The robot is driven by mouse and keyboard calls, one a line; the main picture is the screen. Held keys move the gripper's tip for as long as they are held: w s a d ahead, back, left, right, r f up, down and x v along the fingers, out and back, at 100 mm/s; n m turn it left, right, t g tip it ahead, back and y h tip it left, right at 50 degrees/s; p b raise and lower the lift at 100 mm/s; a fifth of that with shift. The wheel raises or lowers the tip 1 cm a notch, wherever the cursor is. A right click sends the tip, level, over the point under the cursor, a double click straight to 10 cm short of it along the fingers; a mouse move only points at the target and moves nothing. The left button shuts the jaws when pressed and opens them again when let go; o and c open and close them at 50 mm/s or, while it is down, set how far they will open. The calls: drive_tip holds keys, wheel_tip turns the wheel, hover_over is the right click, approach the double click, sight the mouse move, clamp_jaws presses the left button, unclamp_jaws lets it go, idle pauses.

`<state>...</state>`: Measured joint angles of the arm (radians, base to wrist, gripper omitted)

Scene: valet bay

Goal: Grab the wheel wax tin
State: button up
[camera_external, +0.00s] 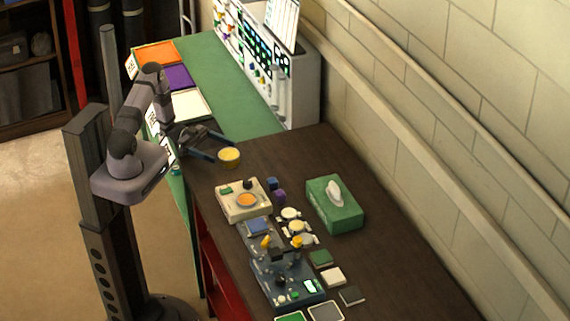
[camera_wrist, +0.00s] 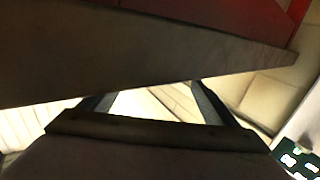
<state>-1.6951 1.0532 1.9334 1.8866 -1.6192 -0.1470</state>
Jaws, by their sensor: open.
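A small round tin with a yellow top (camera_external: 229,156), which looks like the wheel wax tin, stands on the dark brown table (camera_external: 380,260) near its left edge, close to the green mat. My gripper (camera_external: 226,150) is open, with its dark fingers spread low beside the tin and their tips close to it. I cannot tell whether the tin is between the fingers or whether they touch it. In the wrist view my open fingers (camera_wrist: 152,95) show in front of a dark brown slab and pale wall; no tin is visible there.
A green tissue box (camera_external: 335,205), a cream device with an orange disc (camera_external: 243,201) and several small jars and pads stand nearer the camera. A green mat (camera_external: 215,85) with coloured trays lies behind, beside a control panel (camera_external: 262,60). Table beyond the tin is clear.

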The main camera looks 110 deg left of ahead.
sight(229, 153)
drive_tip(key=w, duration=0.1)
drive_tip(key=w+p, duration=0.2)
drive_tip(key=w, duration=0.1)
drive_tip(key=shift+d+r, duration=0.1)
drive_tip(key=shift+d, duration=0.2)
drive_tip(key=shift+w+d+p, duration=0.1)
drive_tip(key=shift+w+p, duration=0.2)
drive_tip(key=shift+w, duration=0.2)
drive_tip(key=shift+c, duration=0.6)
drive_tip(key=c, duration=1.2)
drive_tip(key=shift+r, duration=0.1)
drive_tip(key=shift+r+b, duration=0.95)
drive_tip(key=shift+r, duration=3.85)
